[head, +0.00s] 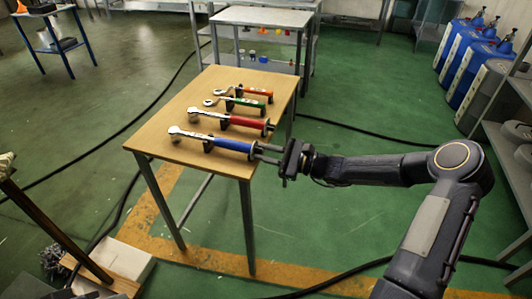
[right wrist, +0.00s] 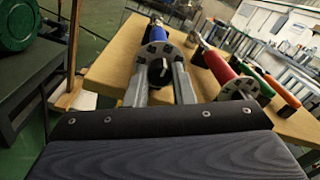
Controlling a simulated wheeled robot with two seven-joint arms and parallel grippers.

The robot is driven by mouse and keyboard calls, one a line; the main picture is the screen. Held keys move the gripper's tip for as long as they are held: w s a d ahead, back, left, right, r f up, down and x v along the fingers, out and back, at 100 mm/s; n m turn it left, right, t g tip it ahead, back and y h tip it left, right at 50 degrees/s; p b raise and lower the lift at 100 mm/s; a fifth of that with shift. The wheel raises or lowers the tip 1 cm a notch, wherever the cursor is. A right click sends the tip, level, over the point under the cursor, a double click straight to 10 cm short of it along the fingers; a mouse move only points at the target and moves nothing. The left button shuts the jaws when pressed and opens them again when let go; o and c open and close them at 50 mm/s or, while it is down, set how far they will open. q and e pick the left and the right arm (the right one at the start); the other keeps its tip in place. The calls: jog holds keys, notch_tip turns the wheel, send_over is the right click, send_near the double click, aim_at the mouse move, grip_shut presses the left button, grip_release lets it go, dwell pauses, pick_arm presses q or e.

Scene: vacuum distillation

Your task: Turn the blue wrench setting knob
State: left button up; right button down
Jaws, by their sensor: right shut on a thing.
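The blue wrench (head: 215,141) lies in its holder at the near edge of the wooden table (head: 190,100), its metal head to the left and its blue handle end to the right. Its setting knob (right wrist: 160,72) is a dark piece at the handle end, in front of a round grey disc. My right gripper (head: 268,153) reaches in from the right at that end. In the right wrist view its two fingers (right wrist: 159,84) stand either side of the knob, shut on it. My left gripper is not in view.
A red wrench (head: 240,122), a green one (head: 245,102) and an orange one (head: 255,92) lie behind the blue wrench on the same table. In the right wrist view the red handle (right wrist: 218,68) is close on the right.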

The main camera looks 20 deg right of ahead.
jog(key=shift+f+n+y+b, duration=0.15)
jog(key=shift+n+y+b, duration=0.15)
jog(key=shift+n+b, duration=11.55)
jog(key=m+b, duration=0.5)
jog(key=c, duration=1.2)
grip_release()
jog(key=shift+c, duration=0.2)
jog(key=p+v, duration=0.1)
jog(key=v, duration=0.6)
jog(key=shift+s+d+p, duration=0.2)
jog(key=shift+d+p, duration=0.2)
